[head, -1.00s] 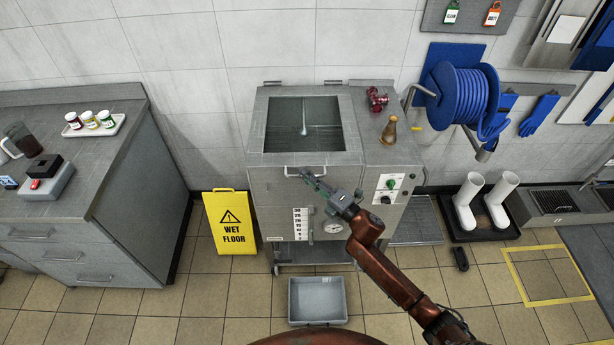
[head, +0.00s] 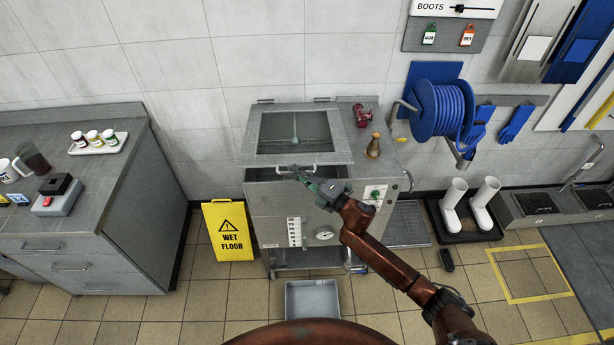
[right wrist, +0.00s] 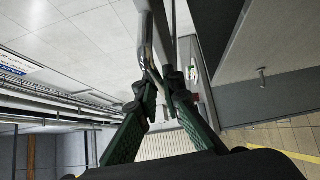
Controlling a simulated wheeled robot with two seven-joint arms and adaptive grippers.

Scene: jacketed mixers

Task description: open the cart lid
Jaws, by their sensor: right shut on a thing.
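The cart (head: 270,205) is a grey steel box on wheels against the back wall. Its lid (head: 345,150) has a glass window and hinges at the back edge. The lid's front edge is tilted up a little, with a dark gap between it and the cart body. The lid handle (head: 312,167) is a bar on the front edge. My right gripper (head: 297,173) is shut on this handle. In the right wrist view, its green fingers (right wrist: 160,88) close around the handle bar (right wrist: 146,45). My left gripper is out of view.
A red valve (head: 362,115) and a brown flask (head: 374,146) stand on the cart's right top, close to the lid. A yellow wet floor sign (head: 229,230) stands at left, and a grey tub (head: 312,300) lies in front. A blue hose reel (head: 440,108) hangs at right.

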